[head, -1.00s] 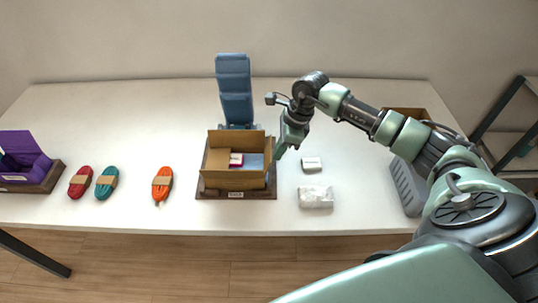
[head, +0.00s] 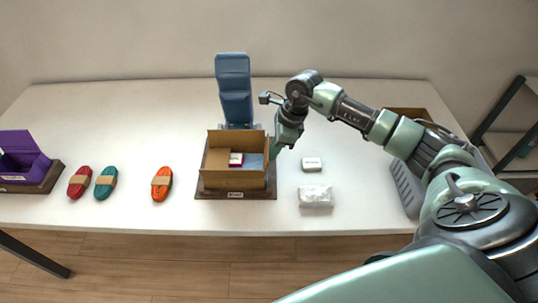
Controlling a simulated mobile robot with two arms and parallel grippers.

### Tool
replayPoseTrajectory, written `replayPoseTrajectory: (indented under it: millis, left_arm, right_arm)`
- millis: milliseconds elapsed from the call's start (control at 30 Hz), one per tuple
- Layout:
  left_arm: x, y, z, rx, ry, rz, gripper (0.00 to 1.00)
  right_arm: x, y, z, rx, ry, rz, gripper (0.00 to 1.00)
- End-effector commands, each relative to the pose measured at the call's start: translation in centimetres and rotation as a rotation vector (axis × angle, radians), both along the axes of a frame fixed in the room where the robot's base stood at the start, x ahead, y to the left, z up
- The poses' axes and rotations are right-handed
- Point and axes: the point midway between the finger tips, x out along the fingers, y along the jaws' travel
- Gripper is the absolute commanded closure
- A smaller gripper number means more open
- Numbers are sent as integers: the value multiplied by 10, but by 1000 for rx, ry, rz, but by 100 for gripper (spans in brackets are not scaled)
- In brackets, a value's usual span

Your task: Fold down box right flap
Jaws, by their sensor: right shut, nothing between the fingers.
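The open cardboard box (head: 235,182) stands on a dark base board (head: 237,196) at the middle of the table. A pink-and-white item (head: 236,159) and something blue (head: 253,161) lie inside it. The box's right flap is partly hidden by my right gripper, so its angle is hard to tell. My right gripper (head: 274,152) is shut and empty, its tip at the upper right edge of the box. I cannot tell whether it touches the flap. My left gripper is not in view.
A blue padded stand (head: 234,90) rises behind the box. A small white block (head: 312,164) and a clear packet (head: 316,196) lie to its right. Red (head: 79,182), teal (head: 106,182) and orange (head: 161,183) cord bundles and a purple box (head: 22,160) are left.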

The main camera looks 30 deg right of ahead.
Motion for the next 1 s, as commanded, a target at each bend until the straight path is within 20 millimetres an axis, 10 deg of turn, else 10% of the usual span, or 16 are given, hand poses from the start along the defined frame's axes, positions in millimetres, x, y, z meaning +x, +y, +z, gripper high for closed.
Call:
replayPoseTrajectory:
  millis: [1000]
  left_arm:
    - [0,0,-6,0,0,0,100]
  right_arm:
    - [16,26,6,-1,-1,1,100]
